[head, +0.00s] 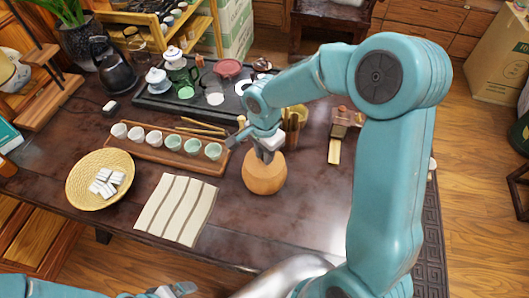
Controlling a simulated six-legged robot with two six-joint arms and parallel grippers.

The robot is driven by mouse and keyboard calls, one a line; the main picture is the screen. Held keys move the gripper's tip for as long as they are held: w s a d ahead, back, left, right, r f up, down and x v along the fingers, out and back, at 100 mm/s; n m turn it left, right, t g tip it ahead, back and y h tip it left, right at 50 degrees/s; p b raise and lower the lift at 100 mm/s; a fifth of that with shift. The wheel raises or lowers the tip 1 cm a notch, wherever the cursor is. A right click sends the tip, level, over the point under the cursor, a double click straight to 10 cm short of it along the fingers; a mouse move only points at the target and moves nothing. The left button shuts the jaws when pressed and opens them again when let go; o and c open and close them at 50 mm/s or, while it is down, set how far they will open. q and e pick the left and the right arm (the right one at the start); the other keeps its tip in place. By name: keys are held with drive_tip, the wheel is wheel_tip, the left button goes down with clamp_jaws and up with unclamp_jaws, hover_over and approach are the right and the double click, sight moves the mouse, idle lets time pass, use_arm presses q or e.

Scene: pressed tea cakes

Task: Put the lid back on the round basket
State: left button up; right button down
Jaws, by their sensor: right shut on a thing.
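My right gripper (268,152) points down over the middle of the table and is shut at the top of a round, orange-tan piece (264,177), which looks like the lid. I cannot tell whether this piece touches the table or whether anything is under it. A shallow round woven basket (76,189), pale yellow, stands open at the left with several white pieces (106,182) in it. It is well apart from my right gripper. My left gripper (178,290) shows only partly at the bottom edge, away from both; its jaws are not clear.
A wooden tray with several small cups (172,142) lies behind a striped cloth (176,209). A dark tea tray (150,98) with teaware and a black kettle (114,66) stand at the back. Table front right of the cloth is clear.

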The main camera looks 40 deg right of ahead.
drive_tip(key=shift+f+b, duration=0.15)
drive_tip(key=shift+b, duration=0.55)
idle(1.0)
drive_tip(key=shift+c, duration=2.1)
unclamp_jaws()
drive_tip(key=shift+r+p, duration=2.15)
drive_tip(key=shift+r, duration=1.4)
clamp_jaws()
drive_tip(key=shift+f, duration=0.15)
